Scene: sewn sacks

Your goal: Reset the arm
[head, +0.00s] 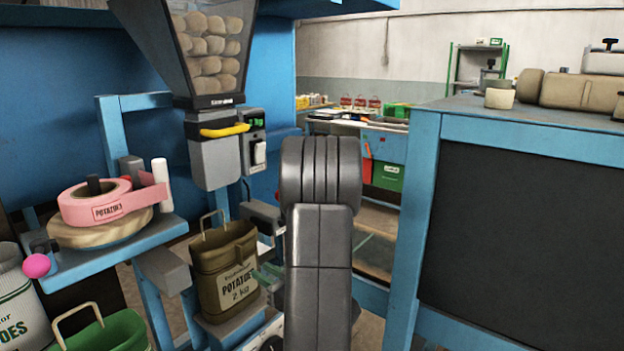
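My own dark grey arm rises through the middle of the head view, its rounded joint at the top. My gripper cannot be made out; the arm hides what lies straight behind it. Left of the arm, an olive sack (224,266) marked "POTATOES 2 kg" stands upright on a low support, its handle up. Small green parts (268,277) show between the sack and my arm; I cannot tell what they belong to.
A potato hopper (212,50) hangs above the sack, with a yellow handle (224,130) below. A pink tape roll (103,203) lies on a blue shelf at left. A blue-framed bench (530,138) with a dark panel stands close at right.

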